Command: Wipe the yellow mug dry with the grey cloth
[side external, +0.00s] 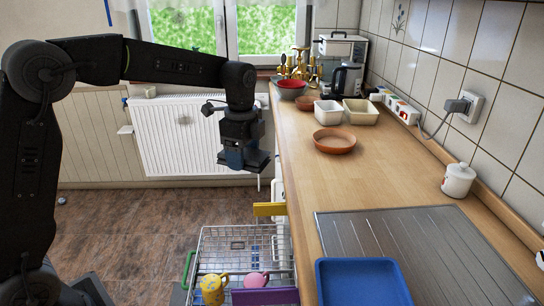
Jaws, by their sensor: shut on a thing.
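The yellow mug (212,289) with dark spots stands in the wire rack (240,235) at the bottom of the side external view, near its front left. My gripper (248,163) is high above the rack, in front of the radiator, and well apart from the mug. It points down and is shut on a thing. A dark blue-grey piece shows at its end, but I cannot tell what it is. I cannot make out a grey cloth anywhere in the view.
A pink mug (256,280) stands beside the yellow one. A purple board (265,297) and a yellow board (269,209) are at the rack. The wooden counter (385,178) on the right holds a blue tray (360,285), a terracotta dish (334,140) and several bowls.

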